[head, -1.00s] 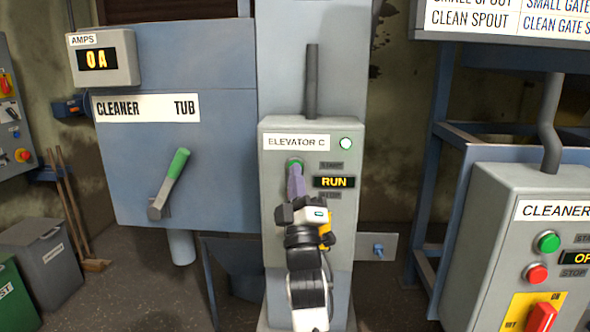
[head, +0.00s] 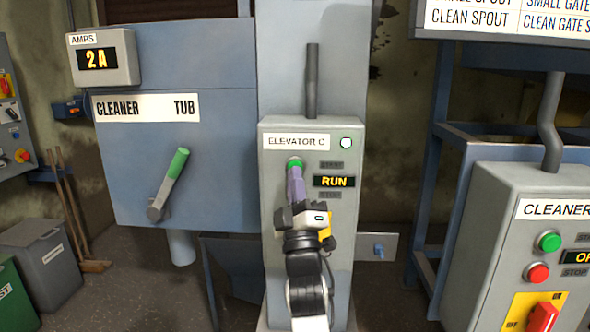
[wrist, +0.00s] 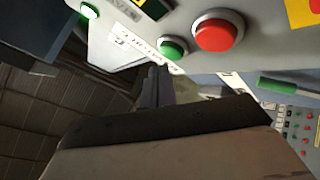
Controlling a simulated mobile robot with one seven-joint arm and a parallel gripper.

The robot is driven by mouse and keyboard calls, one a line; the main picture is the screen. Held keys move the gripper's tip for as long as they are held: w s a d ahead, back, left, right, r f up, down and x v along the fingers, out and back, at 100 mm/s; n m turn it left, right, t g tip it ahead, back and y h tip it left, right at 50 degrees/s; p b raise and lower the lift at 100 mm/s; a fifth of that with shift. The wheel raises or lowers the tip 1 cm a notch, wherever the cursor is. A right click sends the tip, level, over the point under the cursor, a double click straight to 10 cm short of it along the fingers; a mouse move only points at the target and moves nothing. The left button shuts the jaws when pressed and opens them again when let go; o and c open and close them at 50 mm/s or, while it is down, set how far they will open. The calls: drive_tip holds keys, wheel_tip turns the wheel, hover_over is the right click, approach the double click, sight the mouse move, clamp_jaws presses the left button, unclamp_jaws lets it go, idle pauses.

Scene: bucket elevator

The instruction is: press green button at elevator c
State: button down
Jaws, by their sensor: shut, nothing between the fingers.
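The grey elevator C box (head: 275,240) stands mid-picture in the head view, with its label (head: 296,142) at the top. Its green button (head: 295,162) is partly covered by my fingertips in the head view. My gripper (head: 295,172) is shut and empty, its tips at or just in front of that button; contact cannot be told. The wrist view shows the green button (wrist: 172,47) beside a larger red button (wrist: 218,32), close to my fingertips (wrist: 155,72). The display (head: 334,181) reads RUN, and a lamp (head: 346,143) is lit. The box's red button is hidden behind my gripper in the head view.
A cleaner tub panel (head: 225,170) with a green-handled lever (head: 170,180) is left of the box. An amps meter (head: 97,60) above it reads 2 A. Another control box (head: 490,230), labelled CLEANER, stands at the right.

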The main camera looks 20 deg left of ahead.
drive_tip(key=s, duration=0.2)
drive_tip(key=s+d, duration=0.1)
drive_tip(key=s, duration=0.1)
drive_tip(key=shift+s+d+b, duration=0.15)
drive_tip(key=shift+s+b, duration=0.2)
drive_tip(key=shift+s, duration=0.05)
idle(0.8)
